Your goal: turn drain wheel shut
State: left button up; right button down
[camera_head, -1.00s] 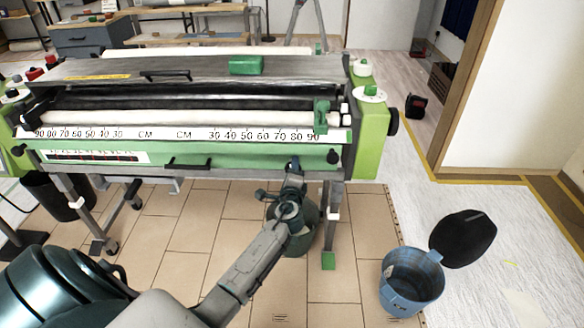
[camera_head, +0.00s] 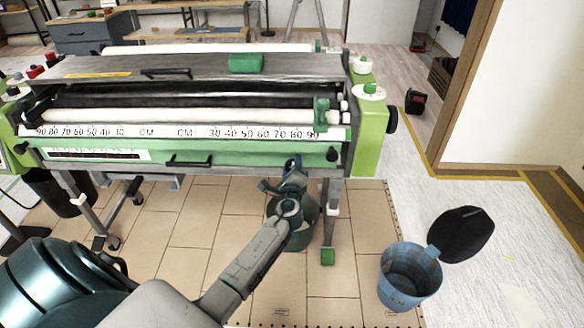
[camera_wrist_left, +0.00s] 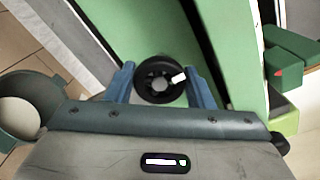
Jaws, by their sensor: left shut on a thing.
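The drain wheel (camera_wrist_left: 158,65) is a round black wheel with a spoked face and a small white mark, on the green front of the pasting machine. In the left wrist view it sits between the two blue fingers of my left gripper (camera_wrist_left: 161,86), which is shut on it. In the head view my left gripper (camera_head: 291,166) reaches up to the machine's lower front edge, right of centre. The wheel is hidden or too small to make out there. My right gripper is not in view.
A green-grey bucket (camera_head: 305,240) stands on the floor beneath my gripper, partly behind my arm. The pasting machine (camera_head: 250,155) stands on legs; one leg (camera_head: 329,210) is just right of my wrist. A blue bucket (camera_head: 410,285) with a black lid stands at right.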

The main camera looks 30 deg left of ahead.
pick_arm(q)
jog(key=o, duration=1)
jog(key=shift+v, duration=5.4)
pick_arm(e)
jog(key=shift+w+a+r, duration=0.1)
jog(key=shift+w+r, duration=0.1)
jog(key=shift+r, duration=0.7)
pick_arm(q)
jog(key=shift+d+f, duration=0.1)
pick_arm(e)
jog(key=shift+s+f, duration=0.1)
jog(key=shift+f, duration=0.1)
